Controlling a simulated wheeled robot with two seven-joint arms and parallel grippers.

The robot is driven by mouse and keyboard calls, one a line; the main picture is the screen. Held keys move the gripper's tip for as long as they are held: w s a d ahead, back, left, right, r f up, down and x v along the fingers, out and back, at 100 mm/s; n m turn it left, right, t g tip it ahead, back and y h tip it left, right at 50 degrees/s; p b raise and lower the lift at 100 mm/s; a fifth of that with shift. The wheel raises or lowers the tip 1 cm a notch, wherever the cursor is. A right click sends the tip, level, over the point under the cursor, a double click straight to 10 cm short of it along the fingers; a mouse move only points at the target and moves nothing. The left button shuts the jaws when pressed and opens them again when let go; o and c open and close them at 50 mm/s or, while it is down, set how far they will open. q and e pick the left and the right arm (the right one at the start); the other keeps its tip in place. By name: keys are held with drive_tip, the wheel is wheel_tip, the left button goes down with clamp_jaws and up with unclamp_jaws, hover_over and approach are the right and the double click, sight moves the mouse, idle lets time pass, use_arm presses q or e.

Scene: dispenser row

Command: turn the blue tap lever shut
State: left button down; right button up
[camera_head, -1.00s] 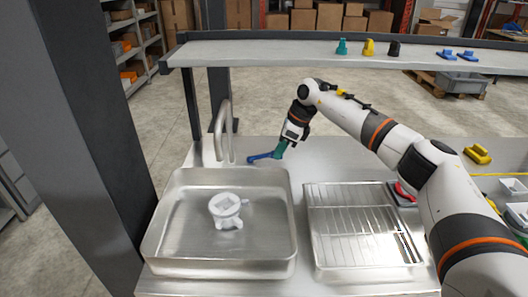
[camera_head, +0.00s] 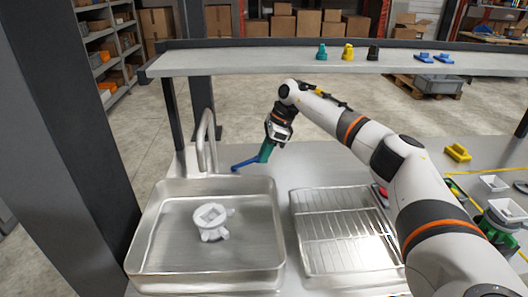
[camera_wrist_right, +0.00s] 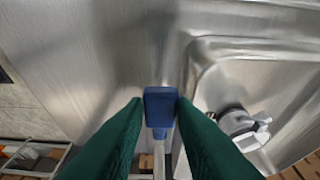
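The blue tap lever (camera_head: 245,163) lies behind the sink, to the right of the curved tap spout, in the head view. My right gripper (camera_head: 263,159) reaches down to the lever's right end with its green fingers. In the right wrist view the lever's blue end (camera_wrist_right: 160,104) sits between the two green fingertips (camera_wrist_right: 160,100), which lie close against its two sides with no clear gap. The spout (camera_head: 206,140) rises at the sink's back edge. My left gripper is out of view.
The steel sink (camera_head: 137,240) holds a white fitting (camera_head: 211,222). A wire rack (camera_head: 340,230) lies to its right. A shelf (camera_head: 230,62) with several small coloured parts crosses behind my right arm. A yellow part (camera_head: 457,153) lies at the right.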

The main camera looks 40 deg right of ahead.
drive_tip(key=o, duration=0.4)
drive_tip(key=shift+d+r, duration=0.15)
drive_tip(key=shift+r, duration=0.1)
drive_tip(key=s+d+b, duration=0.1)
drive_tip(key=s+d, duration=0.1)
drive_tip(key=d, duration=0.1)
drive_tip(key=s+d+b, duration=0.1)
drive_tip(key=s+d, duration=0.1)
drive_tip(key=d, duration=0.2)
drive_tip(key=s+d+b, duration=0.1)
drive_tip(key=s+d, duration=0.1)
drive_tip(key=d, duration=0.1)
drive_tip(key=shift+s+d+r, duration=0.1)
drive_tip(key=shift+d+r, duration=0.2)
drive_tip(key=shift+r, duration=0.05)
drive_tip(key=shift+f, duration=0.1)
